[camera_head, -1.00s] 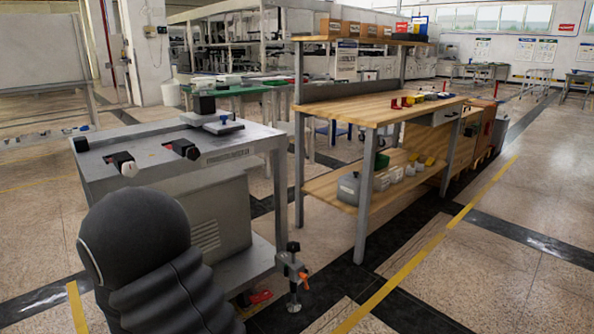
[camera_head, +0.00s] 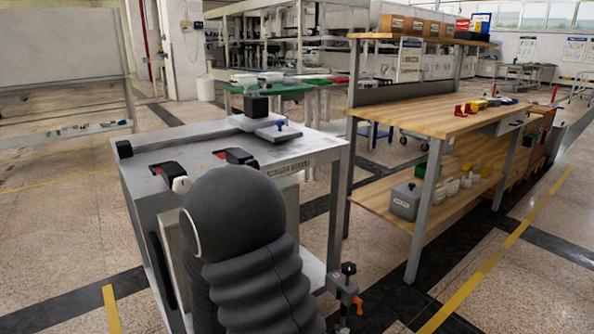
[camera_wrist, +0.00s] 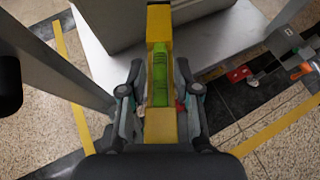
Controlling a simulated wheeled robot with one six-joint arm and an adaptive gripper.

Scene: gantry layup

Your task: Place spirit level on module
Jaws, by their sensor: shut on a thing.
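The spirit level (camera_wrist: 160,125) is a long yellow bar with a bright green strip in its middle. It shows upright in the wrist view, running up and down the picture. My gripper (camera_wrist: 160,88) is shut on it, with one dark finger on each side. The lower end of the level is hidden by a dark part of my arm. In the head view, neither my gripper nor the level shows. I cannot tell which thing is the module; a grey metal bench (camera_head: 135,190) with a flat top stands at centre left, partly hidden by my dark arm.
The bench top carries black-and-red clamps (camera_head: 237,157) and a small plate with a blue knob (camera_head: 281,127). A wooden workbench (camera_head: 430,118) with a lower shelf stands to the right. An orange-and-black clamp (camera_head: 345,285) is at the bench's lower right. Floor is free at far right.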

